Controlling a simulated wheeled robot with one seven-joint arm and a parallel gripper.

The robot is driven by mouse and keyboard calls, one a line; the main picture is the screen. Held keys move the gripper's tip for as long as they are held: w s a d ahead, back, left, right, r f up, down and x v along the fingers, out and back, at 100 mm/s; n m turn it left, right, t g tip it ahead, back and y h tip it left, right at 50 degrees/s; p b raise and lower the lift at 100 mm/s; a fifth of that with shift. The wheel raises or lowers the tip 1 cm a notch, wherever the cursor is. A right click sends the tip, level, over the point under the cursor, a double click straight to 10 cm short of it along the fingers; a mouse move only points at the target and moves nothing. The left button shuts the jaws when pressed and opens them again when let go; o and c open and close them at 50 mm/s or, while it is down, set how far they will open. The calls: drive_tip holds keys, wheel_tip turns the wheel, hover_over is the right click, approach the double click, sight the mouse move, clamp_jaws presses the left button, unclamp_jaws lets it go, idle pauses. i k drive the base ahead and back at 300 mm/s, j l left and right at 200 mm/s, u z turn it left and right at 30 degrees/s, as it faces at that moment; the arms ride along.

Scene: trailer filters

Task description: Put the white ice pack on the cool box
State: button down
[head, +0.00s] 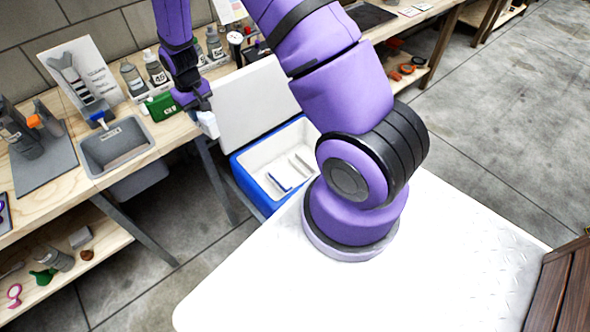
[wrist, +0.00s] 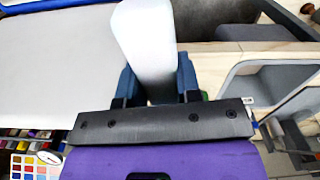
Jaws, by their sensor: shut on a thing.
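My gripper (head: 200,104) is over the bench's front edge, to the left of the cool box's raised lid. It is shut on the white ice pack (head: 208,123), which hangs below it. In the wrist view the pack (wrist: 148,40) is a pale rounded slab between the two dark blue fingers of my gripper (wrist: 157,85). The cool box (head: 243,180) is blue with a white inside and stands beyond my base, with its pale lid (head: 258,100) open. White flat items, one with a blue part, lie inside it. The lid also fills the left of the wrist view (wrist: 60,65).
The wooden bench holds a grey sink (head: 115,148), a green box (head: 162,107), several bottles and a propped white card (head: 88,70). A bench leg (head: 215,180) stands left of the cool box. Grey floor is clear at the right.

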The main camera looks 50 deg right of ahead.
sight(296, 182)
drive_tip(key=l+u, duration=0.15)
drive_tip(key=l, duration=0.25)
drive_tip(key=k+l+u, duration=0.15)
drive_tip(key=l, duration=0.25)
drive_tip(key=l+u, duration=0.15)
drive_tip(key=l, duration=0.25)
drive_tip(key=k+l+u, duration=0.1)
drive_tip(key=l, duration=0.3)
drive_tip(key=k+l+u, duration=0.15)
drive_tip(key=l, duration=0.2)
drive_tip(key=k+l+u, duration=0.15)
drive_tip(key=l, duration=0.2)
drive_tip(key=k+l+u, duration=0.15)
drive_tip(key=l, duration=0.2)
drive_tip(key=k, duration=0.05)
